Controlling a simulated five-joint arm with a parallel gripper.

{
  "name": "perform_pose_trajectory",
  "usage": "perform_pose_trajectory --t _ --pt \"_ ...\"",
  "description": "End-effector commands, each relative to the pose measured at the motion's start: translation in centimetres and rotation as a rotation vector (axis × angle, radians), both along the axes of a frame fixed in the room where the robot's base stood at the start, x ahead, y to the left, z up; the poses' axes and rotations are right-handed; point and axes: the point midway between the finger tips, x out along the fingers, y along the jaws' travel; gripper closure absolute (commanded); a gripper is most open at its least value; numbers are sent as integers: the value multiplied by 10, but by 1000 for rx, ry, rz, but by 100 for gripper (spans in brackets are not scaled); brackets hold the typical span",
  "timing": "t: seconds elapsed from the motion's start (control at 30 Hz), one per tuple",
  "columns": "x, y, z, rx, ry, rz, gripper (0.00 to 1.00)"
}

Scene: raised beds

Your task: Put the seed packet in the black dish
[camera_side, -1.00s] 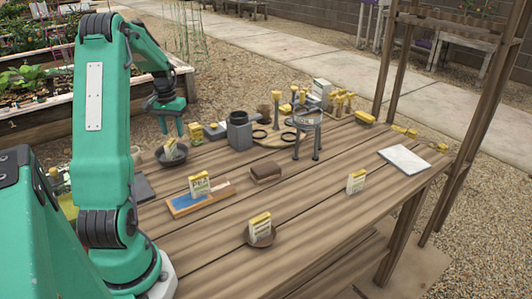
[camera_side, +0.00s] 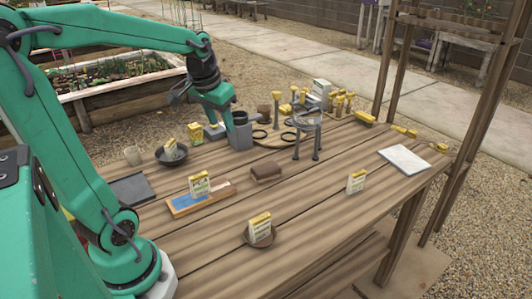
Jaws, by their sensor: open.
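A seed packet (camera_side: 170,147) with a yellow top stands, slightly tilted, in the black dish (camera_side: 173,161) at the left of the table. Other yellow-topped packets show: one (camera_side: 199,185) on a wood and blue tray, one (camera_side: 259,223) in a small brown dish, and one (camera_side: 356,182) on the bare table at the right. My gripper (camera_side: 228,119) is open, to the right of the black dish and apart from it. It is at the grey pot, and the fingertips are partly hard to make out. I see nothing held in it.
The grey pot (camera_side: 240,137) stands beside my gripper. A yellow box (camera_side: 196,134) is behind the dish, and a beige cup (camera_side: 133,156) is left of it. A brown block (camera_side: 266,173), a round stand (camera_side: 306,123) and a white board (camera_side: 404,159) are further right. The front right boards are clear.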

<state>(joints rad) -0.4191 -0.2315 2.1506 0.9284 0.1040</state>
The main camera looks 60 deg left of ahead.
Motion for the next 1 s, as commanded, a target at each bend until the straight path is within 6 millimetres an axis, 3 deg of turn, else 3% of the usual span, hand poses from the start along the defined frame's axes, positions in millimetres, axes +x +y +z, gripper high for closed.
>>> perform_pose_trajectory --t 0.2,0.5,0.7,1.0 --pt "-22 -55 10 13 -66 -108 59" --pt "-61 -113 9 12 -155 -246 59" --pt "-79 -133 5 5 -192 -306 59" --pt "-85 -138 2 1 -202 -322 59"
